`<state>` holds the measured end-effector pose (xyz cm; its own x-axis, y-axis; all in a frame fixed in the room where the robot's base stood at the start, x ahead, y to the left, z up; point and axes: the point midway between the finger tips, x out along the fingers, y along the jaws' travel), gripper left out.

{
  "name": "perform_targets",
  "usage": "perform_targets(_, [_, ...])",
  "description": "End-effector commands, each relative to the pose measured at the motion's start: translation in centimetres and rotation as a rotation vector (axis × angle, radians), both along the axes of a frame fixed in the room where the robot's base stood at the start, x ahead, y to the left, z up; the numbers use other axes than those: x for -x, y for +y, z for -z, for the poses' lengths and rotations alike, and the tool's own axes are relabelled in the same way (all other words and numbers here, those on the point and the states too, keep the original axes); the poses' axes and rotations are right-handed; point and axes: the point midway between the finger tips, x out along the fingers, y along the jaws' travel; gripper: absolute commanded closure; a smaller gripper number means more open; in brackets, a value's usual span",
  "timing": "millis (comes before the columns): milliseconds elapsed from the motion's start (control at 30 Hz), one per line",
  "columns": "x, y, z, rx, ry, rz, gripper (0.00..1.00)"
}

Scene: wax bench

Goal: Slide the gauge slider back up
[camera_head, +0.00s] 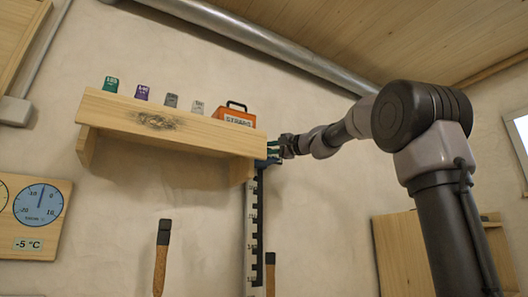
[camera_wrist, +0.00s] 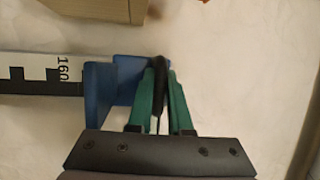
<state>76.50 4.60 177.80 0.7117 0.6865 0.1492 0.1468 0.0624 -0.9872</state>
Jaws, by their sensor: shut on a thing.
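The gauge is a vertical strip with black and white marks (camera_head: 252,225) on the wall in the head view; its marks also show in the wrist view (camera_wrist: 38,72), near the number 160. The blue slider (camera_wrist: 100,90) sits on the gauge just past that number, and in the head view it is just below the right end of the shelf (camera_head: 258,172). My gripper (camera_head: 276,155) has green fingers. In the wrist view the fingers (camera_wrist: 158,85) are closed on a dark tab at the slider's side.
A wooden shelf (camera_head: 170,125) with several small containers and an orange box (camera_head: 234,115) is close above the slider. Two wooden-handled tools (camera_head: 161,260) (camera_head: 270,275) hang lower down. A dial board (camera_head: 38,235) is at left.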

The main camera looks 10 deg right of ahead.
Motion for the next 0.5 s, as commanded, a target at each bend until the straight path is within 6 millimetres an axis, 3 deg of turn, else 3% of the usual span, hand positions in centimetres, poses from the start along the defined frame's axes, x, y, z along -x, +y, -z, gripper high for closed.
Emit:
perform_targets(100, [0.35,-0.1,-0.86,-0.008,-0.015,0.001,1.0])
perform_targets(133, [0.36,-0.11,-0.87,-0.008,-0.015,0.001,0.71])
perform_targets(200, [0.34,-0.1,-0.8,-0.007,-0.014,0.001,0.53])
perform_targets(500, [0.3,-0.16,-0.52,-0.004,-0.01,0.001,0.53])
